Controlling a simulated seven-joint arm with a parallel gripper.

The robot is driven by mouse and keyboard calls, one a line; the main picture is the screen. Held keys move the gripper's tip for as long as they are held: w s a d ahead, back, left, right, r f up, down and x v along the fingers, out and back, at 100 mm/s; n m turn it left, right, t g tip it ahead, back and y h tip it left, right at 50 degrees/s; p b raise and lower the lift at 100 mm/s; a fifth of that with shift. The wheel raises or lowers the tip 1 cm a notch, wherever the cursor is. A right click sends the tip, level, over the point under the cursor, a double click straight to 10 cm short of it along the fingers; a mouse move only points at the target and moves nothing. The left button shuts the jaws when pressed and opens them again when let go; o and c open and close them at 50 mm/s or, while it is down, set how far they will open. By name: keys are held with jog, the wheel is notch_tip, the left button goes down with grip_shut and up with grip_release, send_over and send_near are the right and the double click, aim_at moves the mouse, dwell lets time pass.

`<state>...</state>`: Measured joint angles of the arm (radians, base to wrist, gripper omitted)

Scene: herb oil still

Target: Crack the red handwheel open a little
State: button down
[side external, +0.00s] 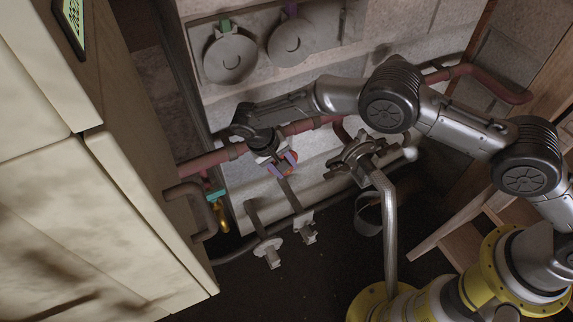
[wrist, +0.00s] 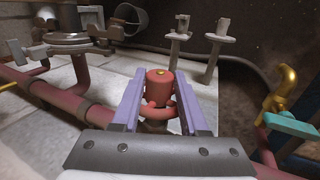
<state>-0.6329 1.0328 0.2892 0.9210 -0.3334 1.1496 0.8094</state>
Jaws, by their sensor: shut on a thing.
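The red handwheel (wrist: 158,113) shows in the wrist view as a red ring around a red cylindrical body with a small brass cap on top. My gripper (wrist: 161,88) has its two purple fingers on either side of it and is shut on it. In the side external view my gripper (side external: 282,163) reaches down to the handwheel by the red pipe, and only a small patch of red (side external: 292,157) shows between the fingers. The underside of the wheel is hidden, and I cannot tell how far it is turned.
A brass tap (wrist: 280,90) with a teal handle (wrist: 293,125) is at the right in the wrist view. A red pipe (side external: 210,160) runs along the pale block wall. Grey posts (side external: 269,250), a metal bucket (side external: 367,213) and a metal flange fitting (side external: 355,155) stand nearby.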

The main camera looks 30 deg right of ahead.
jog(key=shift+a+f+h, duration=0.1)
jog(key=shift+a+h, duration=0.15)
jog(key=shift+h, duration=0.95)
jog(key=shift+c, duration=2.2)
grip_release()
jog(key=v, duration=0.7)
jog(key=shift+a, duration=0.25)
